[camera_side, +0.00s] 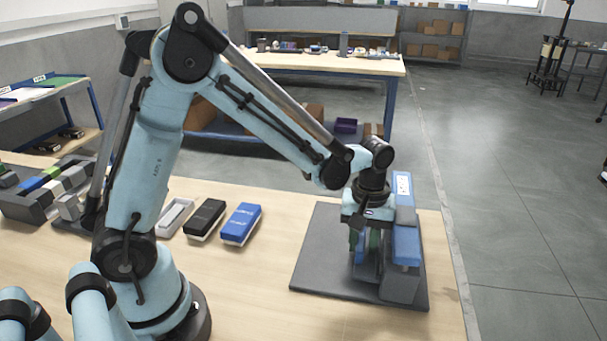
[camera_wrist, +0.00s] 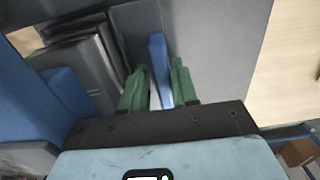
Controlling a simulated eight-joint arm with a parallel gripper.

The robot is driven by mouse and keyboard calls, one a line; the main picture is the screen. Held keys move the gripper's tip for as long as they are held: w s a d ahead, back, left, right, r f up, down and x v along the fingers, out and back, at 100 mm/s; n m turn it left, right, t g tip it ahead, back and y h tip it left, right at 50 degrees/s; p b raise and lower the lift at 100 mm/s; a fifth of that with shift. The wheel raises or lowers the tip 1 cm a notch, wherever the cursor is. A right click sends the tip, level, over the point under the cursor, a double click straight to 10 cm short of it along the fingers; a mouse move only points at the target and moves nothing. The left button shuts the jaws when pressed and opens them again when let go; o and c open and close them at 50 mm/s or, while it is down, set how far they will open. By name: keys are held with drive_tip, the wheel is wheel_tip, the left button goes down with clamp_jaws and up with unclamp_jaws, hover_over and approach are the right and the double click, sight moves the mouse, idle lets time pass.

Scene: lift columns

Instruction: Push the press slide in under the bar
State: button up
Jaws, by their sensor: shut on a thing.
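The press stands on a dark grey base plate (camera_side: 320,265) at the right of the table. Its grey body (camera_side: 400,285) carries a blue block (camera_side: 406,245). My gripper (camera_side: 366,245) points down beside the body, its green fingers (camera_wrist: 160,88) shut on a thin upright blue tab (camera_wrist: 158,60) that seems to belong to the slide. In the wrist view, dark grey stepped parts (camera_wrist: 85,60) and a blue block (camera_wrist: 68,92) lie left of the fingers. I cannot tell which part is the bar, or how far the slide sits under it.
A light tray (camera_side: 175,217), a black box (camera_side: 205,218) and a blue box (camera_side: 241,223) lie left of the press. A grey rack of coloured blocks (camera_side: 45,190) stands at the far left. The table between boxes and press is clear.

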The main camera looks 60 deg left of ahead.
drive_tip(key=shift+w+d+f, duration=0.25)
drive_tip(key=shift+f, duration=0.1)
drive_tip(key=shift+d, duration=0.15)
drive_tip(key=shift+w+d, duration=0.15)
drive_tip(key=shift+w, duration=0.05)
drive_tip(key=o, duration=0.5)
drive_tip(key=shift+r, duration=0.15)
drive_tip(key=shift+w+r, duration=0.1)
drive_tip(key=shift+r, duration=3.35)
